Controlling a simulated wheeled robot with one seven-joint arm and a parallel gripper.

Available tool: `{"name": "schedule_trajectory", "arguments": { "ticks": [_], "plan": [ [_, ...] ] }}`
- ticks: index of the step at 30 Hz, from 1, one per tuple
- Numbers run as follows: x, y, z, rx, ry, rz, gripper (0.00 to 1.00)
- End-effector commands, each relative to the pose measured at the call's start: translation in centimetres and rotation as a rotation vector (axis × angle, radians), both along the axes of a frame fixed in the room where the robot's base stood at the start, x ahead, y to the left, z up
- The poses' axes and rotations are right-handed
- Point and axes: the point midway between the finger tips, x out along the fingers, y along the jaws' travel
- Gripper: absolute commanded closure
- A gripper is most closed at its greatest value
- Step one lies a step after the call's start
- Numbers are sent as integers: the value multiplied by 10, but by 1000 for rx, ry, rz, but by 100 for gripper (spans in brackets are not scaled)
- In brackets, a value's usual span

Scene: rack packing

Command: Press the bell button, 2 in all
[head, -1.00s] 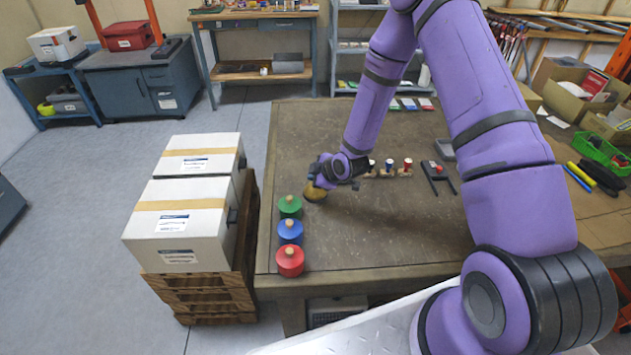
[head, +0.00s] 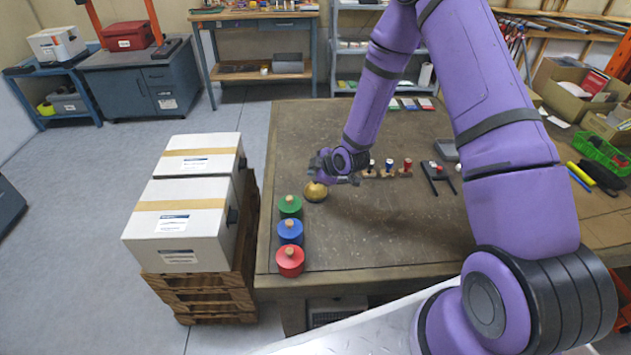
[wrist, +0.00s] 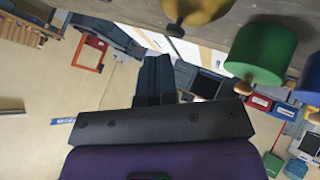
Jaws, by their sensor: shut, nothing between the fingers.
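The bell is a gold dome (head: 316,192) on the table, just behind the green cylinder. In the wrist view the dome (wrist: 203,9) is at the top edge, cut off, with a small dark button (wrist: 175,29) on it. My gripper (head: 319,168) is just above the bell in the head view. In the wrist view its dark fingers (wrist: 157,75) are shut together and hold nothing. The fingertips appear apart from the button, with a gap between them.
Green (head: 290,207), blue (head: 290,232) and red (head: 290,262) knobbed cylinders line the table's left edge. Several small coloured pegs (head: 389,168) stand on a wooden strip to the right. The table's middle (head: 370,230) is clear. Two white boxes (head: 180,215) stand left of the table.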

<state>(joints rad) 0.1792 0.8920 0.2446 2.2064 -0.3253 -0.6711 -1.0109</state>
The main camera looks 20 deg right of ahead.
Motion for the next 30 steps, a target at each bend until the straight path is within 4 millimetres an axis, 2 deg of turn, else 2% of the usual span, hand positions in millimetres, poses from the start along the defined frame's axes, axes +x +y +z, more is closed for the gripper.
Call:
{"name": "schedule_trajectory", "arguments": {
  "ticks": [18, 30],
  "plan": [
    [0, 0, 46, 0, -2, 1, 100],
    [0, 0, 50, 0, 0, 0, 100]
  ]
}}
